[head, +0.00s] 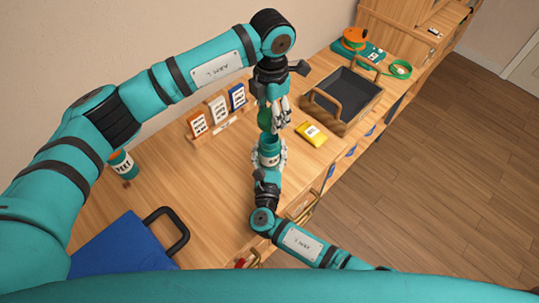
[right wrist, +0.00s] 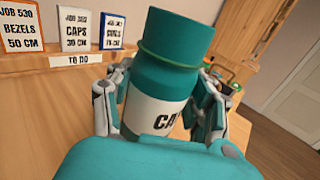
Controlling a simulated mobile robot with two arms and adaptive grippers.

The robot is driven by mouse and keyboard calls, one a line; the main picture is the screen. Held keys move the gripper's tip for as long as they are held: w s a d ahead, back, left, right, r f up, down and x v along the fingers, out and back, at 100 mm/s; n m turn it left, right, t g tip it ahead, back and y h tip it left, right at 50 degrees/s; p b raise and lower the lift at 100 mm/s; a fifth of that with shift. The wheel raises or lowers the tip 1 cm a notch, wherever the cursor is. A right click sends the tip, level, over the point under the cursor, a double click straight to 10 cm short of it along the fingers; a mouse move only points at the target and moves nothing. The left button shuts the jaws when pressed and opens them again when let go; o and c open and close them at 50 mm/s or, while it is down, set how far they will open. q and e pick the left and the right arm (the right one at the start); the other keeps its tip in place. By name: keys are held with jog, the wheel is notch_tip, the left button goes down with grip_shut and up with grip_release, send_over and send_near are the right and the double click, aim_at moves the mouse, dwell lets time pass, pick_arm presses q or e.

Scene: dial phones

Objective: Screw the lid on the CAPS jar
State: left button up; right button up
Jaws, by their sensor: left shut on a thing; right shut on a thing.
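The teal CAPS jar (head: 269,151) stands upright in my right gripper (head: 269,158). Its white label (right wrist: 150,115) shows "CA" in the right wrist view, where my right gripper (right wrist: 160,108) has a finger on each side of the jar. My left gripper (head: 273,118) is right above the jar in the head view, shut on a green thing (head: 264,118) that looks like the lid. I cannot tell whether it touches the jar.
A yellow packet (head: 311,133) lies right of the jar. A dark tray with wooden handles (head: 345,90) stands beyond it. Job cards (head: 217,109) stand in a wooden rack behind. Another labelled jar (head: 122,164) and a blue case (head: 120,250) are at the left.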

grip_shut()
pick_arm(q)
send_over(271, 134)
jog(key=s, duration=0.2)
jog(key=shift+w+f, duration=0.1)
jog(key=shift+f, duration=2.4)
jog(key=shift+f, duration=0.1)
jog(key=shift+f, duration=0.75)
jog(key=shift+f, duration=0.6)
